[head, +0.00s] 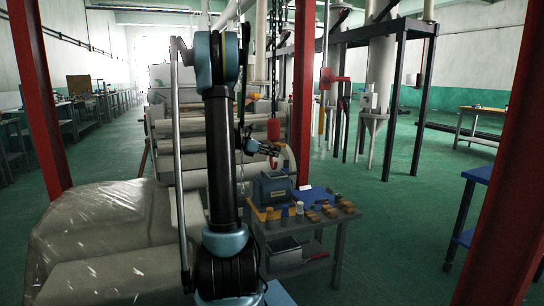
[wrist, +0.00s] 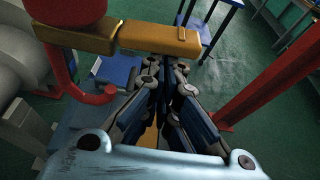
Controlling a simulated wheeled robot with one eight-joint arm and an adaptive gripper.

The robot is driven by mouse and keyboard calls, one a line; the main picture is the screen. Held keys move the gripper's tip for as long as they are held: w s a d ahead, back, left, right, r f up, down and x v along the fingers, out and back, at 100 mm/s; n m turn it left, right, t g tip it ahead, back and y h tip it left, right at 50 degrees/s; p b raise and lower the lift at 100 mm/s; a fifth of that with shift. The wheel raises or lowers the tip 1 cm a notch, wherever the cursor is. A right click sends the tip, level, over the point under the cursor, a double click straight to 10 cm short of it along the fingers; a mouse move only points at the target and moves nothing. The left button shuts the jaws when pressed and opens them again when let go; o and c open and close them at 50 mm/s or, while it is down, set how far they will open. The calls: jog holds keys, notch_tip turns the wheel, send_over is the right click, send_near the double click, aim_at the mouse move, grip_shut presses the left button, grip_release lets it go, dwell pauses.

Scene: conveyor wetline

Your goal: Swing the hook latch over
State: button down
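A red hook (wrist: 72,88) curves down and round beneath a red body (wrist: 70,8) at the upper left of the wrist view. An ochre bar (wrist: 158,38) in two lengths runs right from beside the hook; I cannot tell for sure whether it is the latch. In the head view the red body (head: 273,130) hangs with the small hook (head: 273,161) below. My gripper (wrist: 165,68) has its fingers together with nothing seen between the tips. It lies to the right of the hook and apart from it in the picture. In the head view my gripper (head: 277,150) is small beside the hook.
A grey-blue machine (head: 273,187) stands under the hook on a bench (head: 345,222) with several small parts. Red posts (head: 38,95) (head: 505,165) stand at both sides.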

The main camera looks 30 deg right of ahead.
jog(key=w+a, duration=0.1)
jog(key=a, duration=0.8)
jog(key=shift+w+a, duration=0.2)
dwell(0.5)
